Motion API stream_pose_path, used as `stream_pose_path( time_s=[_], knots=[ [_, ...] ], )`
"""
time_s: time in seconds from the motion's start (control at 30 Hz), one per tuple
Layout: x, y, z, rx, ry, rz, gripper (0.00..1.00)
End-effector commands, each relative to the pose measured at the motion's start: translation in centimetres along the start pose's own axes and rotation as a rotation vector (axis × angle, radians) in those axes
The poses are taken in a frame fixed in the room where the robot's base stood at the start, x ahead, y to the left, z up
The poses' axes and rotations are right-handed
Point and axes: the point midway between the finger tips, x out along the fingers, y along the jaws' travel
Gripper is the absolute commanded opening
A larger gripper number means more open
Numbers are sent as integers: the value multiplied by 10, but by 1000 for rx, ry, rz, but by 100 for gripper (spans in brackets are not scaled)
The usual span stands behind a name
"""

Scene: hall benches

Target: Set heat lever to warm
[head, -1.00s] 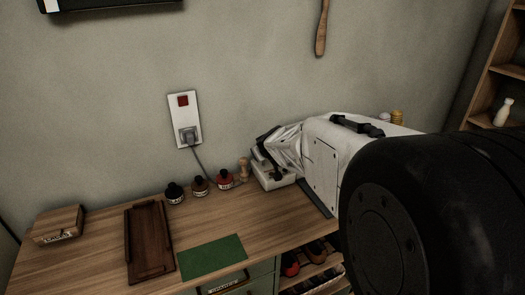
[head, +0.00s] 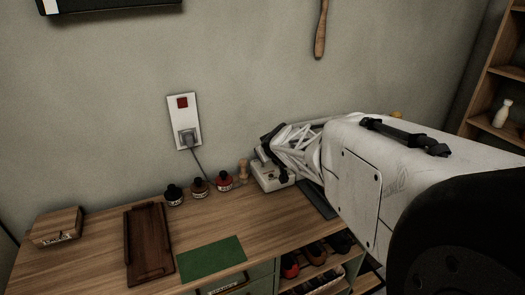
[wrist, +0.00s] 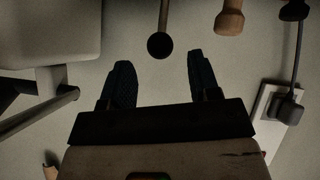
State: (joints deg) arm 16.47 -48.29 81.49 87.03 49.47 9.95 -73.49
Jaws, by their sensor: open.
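My gripper (wrist: 160,78) is open, with its two dark fingers apart and nothing between them in the wrist view. A thin lever with a round black knob (wrist: 159,46) shows just beyond the fingertips, roughly centred across the gap. The knob is apart from both fingers in the picture; its depth is hard to tell. In the head view my gripper (head: 268,142) is over a small pale machine (head: 272,180) at the back of the bench. My arm hides much of the machine, and I cannot make out the lever or its setting marks there.
Next to the machine are a wooden-handled stamp (head: 243,168) and ink bottles (head: 200,187). A cable runs down from a wall socket (head: 185,122). A brown tray (head: 149,243), a green mat (head: 212,258) and a wooden box (head: 57,227) lie on the bench (head: 95,258).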

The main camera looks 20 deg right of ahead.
Motion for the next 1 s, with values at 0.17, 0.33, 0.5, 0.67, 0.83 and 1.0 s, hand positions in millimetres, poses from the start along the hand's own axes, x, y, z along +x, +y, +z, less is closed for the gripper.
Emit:
stream_pose_path(
  time_s=[0.17,0.33,0.5,0.67,0.83,1.0],
  knots=[
    [-9,0,1,-2,-1,0,56],
    [-11,0,1,-1,-1,0,56],
    [-11,0,1,-1,-1,0,56],
    [-11,0,0,-1,-4,-5,56],
    [-11,0,-4,1,-19,-29,56],
    [-12,0,-10,2,-53,-75,56]
  ],
)
